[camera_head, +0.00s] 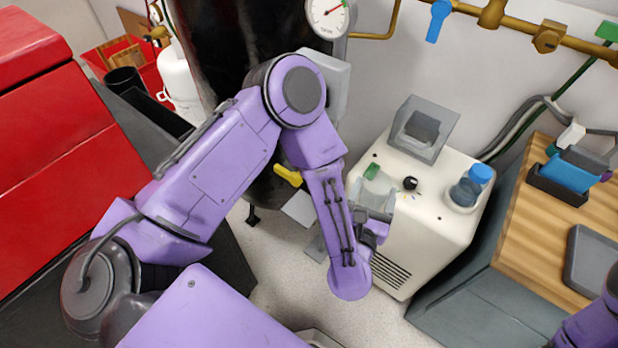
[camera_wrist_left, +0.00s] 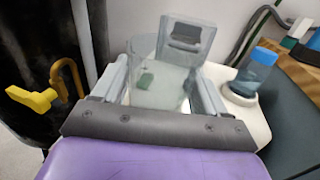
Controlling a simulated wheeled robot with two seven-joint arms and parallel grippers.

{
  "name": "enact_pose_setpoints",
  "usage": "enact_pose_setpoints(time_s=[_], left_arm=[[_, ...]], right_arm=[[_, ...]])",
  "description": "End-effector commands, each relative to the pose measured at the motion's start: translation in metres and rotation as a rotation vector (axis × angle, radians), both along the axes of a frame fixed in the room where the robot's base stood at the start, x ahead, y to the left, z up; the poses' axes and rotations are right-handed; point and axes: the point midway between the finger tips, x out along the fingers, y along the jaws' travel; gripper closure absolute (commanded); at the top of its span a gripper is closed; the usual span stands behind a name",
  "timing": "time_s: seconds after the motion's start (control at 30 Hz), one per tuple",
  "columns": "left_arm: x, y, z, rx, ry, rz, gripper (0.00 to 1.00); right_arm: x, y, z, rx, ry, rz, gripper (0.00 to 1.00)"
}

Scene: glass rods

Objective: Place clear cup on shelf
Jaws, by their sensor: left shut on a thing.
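My left gripper (camera_head: 376,205) is shut on the clear cup (camera_head: 374,187), near the front left of a white machine's top. In the left wrist view the cup (camera_wrist_left: 160,88) shows as a see-through shape between the two grey fingers. Its outline is faint, and I cannot tell whether its base touches the machine. The white machine (camera_head: 450,215) has a grey tilted frame (camera_head: 440,145) at the back of its top. I cannot tell which surface is the shelf. Only a purple part of my right arm shows at the lower right; its gripper is out of view.
A blue-capped bottle (camera_head: 468,187) stands in a round recess at the machine's right. A black knob (camera_head: 410,183) and a green button (camera_head: 371,171) are on its top. A wooden table (camera_head: 515,240) with a grey tray (camera_head: 592,262) is at right. A dark tank (camera_head: 235,50) stands behind my arm.

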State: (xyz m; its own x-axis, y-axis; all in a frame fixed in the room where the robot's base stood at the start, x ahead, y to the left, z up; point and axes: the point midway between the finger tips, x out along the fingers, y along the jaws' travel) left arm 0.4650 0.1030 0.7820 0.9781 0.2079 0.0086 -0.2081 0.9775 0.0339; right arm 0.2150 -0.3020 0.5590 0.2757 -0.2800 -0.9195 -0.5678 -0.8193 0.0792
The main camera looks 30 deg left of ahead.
Motion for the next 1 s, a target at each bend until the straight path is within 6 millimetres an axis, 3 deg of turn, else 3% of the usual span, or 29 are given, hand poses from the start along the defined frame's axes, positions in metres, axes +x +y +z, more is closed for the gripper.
enact_pose_setpoints(time_s=[0.03, 0.1, 0.2, 0.33, 0.43, 0.6, 1.0], left_arm=[[-0.005, 0.007, -0.066, 0.005, -0.003, 0.059, 0.58], [-0.015, 0.023, -0.110, 0.002, -0.002, 0.165, 0.58], [-0.030, 0.045, -0.165, -0.002, -0.003, 0.313, 0.58], [-0.050, 0.066, -0.212, -0.006, -0.003, 0.474, 0.58], [-0.062, 0.077, -0.230, -0.007, -0.002, 0.556, 0.58], [-0.065, 0.088, -0.235, -0.009, -0.002, 0.613, 0.58], [0.016, 0.178, -0.232, -0.010, -0.001, 0.620, 0.58]], right_arm=[[0.001, 0.000, -0.058, 0.001, -0.001, 0.000, 1.00], [0.001, 0.000, -0.093, 0.000, -0.001, 0.000, 1.00], [0.001, 0.000, -0.139, 0.000, -0.001, 0.000, 1.00], [0.001, 0.000, -0.184, 0.000, 0.000, 0.000, 1.00], [0.002, 0.000, -0.202, 0.000, 0.000, 0.000, 1.00], [0.002, 0.000, -0.209, 0.000, -0.001, 0.000, 1.00], [0.002, 0.000, -0.214, 0.000, -0.001, 0.000, 1.00]])
